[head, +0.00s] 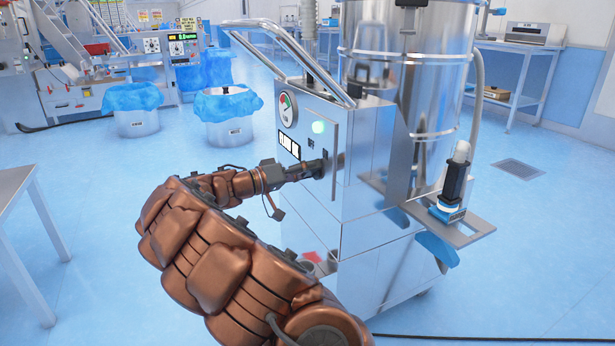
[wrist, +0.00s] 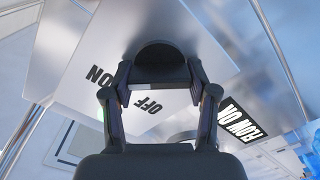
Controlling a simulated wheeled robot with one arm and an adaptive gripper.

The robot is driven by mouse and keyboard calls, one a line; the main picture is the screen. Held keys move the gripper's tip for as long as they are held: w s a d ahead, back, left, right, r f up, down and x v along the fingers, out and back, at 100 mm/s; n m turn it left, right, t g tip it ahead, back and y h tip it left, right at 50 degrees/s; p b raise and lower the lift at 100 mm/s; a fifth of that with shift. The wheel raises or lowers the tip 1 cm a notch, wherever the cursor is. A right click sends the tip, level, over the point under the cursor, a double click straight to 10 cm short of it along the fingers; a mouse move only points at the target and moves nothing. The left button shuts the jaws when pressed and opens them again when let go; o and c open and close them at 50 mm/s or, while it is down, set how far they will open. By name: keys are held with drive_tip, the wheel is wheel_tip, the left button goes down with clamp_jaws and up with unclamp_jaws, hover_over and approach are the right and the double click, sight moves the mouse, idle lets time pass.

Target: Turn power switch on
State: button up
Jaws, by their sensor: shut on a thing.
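The power switch (wrist: 160,58) is a dark rounded knob on a silver panel, seen close in the wrist view. My gripper (wrist: 160,86) has one finger on each side of it and is shut on it. An ON label (wrist: 99,75) is left of the knob and an OFF label (wrist: 148,107) is below it; both appear turned in this view. In the head view, my gripper (head: 328,166) reaches the front panel of the metal cabinet (head: 365,150), and the switch is mostly hidden there. A pale green lamp (head: 318,127) sits on the panel above the gripper.
A round gauge (head: 287,109) and a tubular handle (head: 318,75) are close by on the cabinet. A steel drum (head: 425,95) stands behind. Bins with blue liners (head: 228,104) stand at the back left. A table (head: 22,185) is at left.

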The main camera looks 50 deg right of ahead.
idle(0.4)
drive_tip(key=o, duration=1.2)
drive_tip(key=shift+c, duration=0.2)
drive_tip(key=v, duration=1.2)
